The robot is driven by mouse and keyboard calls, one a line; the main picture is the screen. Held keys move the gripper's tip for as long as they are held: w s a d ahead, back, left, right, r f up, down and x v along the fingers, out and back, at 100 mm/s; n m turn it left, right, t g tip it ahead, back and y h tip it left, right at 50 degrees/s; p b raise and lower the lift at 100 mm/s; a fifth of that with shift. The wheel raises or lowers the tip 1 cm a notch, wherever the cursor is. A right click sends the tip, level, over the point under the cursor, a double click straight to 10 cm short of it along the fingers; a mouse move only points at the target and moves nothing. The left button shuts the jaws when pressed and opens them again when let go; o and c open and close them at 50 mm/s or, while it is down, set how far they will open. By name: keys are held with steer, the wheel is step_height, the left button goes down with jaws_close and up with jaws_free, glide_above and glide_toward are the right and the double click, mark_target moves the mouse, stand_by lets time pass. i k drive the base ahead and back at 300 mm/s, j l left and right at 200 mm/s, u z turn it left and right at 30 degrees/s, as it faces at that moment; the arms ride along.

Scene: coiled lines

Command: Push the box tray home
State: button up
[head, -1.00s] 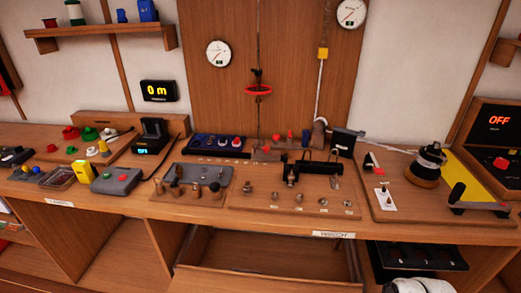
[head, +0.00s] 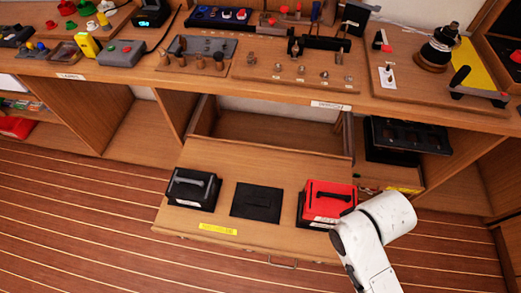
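The box tray (head: 255,248) is a wooden tray pulled far out from its opening under the bench. A black box with a handle (head: 193,189) stands at its left and a red box with a black top handle (head: 318,205) at its right. A flat black pad (head: 255,201) lies between them with no box on it. A metal pull handle (head: 283,266) is on the front edge, and a yellow label (head: 217,229) lies near the front left. My white arm shows at lower right, in front of the tray's right side. My gripper is not visible.
Behind the tray is an open wooden bay (head: 265,130) under the bench (head: 130,78). A black rack (head: 405,138) sits in the bay at the right. The striped floor (head: 80,215) left of the tray is clear. Several tools and fittings crowd the bench top.

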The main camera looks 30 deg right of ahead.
mark_target(256, 207)
steer(key=k+u, duration=0.3)
steer(key=k, duration=0.9)
steer(key=i+l, duration=0.1)
steer(key=i, duration=0.4)
steer(key=i+l+u, duration=0.15)
steer(key=i, duration=0.3)
steer(key=i+l, duration=0.1)
steer(key=i, duration=0.4)
steer(key=i+l+u, duration=0.1)
steer(key=i, duration=0.4)
